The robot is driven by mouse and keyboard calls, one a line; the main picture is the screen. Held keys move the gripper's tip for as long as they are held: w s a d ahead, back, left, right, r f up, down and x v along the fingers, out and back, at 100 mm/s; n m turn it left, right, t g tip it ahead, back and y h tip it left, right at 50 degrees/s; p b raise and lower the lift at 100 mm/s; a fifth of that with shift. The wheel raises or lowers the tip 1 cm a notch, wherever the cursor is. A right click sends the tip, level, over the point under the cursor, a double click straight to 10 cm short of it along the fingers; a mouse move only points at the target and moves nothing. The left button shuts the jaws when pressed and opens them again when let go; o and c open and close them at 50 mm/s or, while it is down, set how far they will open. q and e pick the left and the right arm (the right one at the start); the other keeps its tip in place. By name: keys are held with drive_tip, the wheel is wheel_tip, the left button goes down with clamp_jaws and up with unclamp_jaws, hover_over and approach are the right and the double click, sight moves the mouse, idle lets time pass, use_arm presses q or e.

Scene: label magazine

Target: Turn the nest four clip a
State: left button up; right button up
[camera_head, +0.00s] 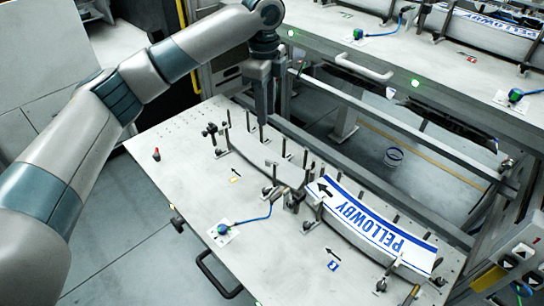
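The pulled-out metal tray (170,145) carries rows of upright posts and small dark clips. One dark clip (210,130) stands near its back left. Another dark clip (268,191) is near the middle, and a further one (382,284) is at the front right. Which is the nest four clip a, I cannot tell. My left gripper (262,132) points straight down among the posts at the back of the tray. Its fingertips are narrow and dark, and I cannot tell whether they hold or touch anything. My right gripper is out of view.
A curved stack of white labels marked PELLOWBY (375,222) lies between posts on the right.

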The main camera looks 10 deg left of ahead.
sight(266, 160)
use_arm(q)
drive_tip(key=shift+w+a, duration=0.15)
drive_tip(key=shift+a, duration=0.1)
drive_tip(key=shift+f, duration=0.1)
wheel_tip(266, 160, down, 17)
drive_tip(key=p, duration=0.4)
drive_tip(key=shift+f, duration=0.15)
idle(0.4)
clamp_jaws()
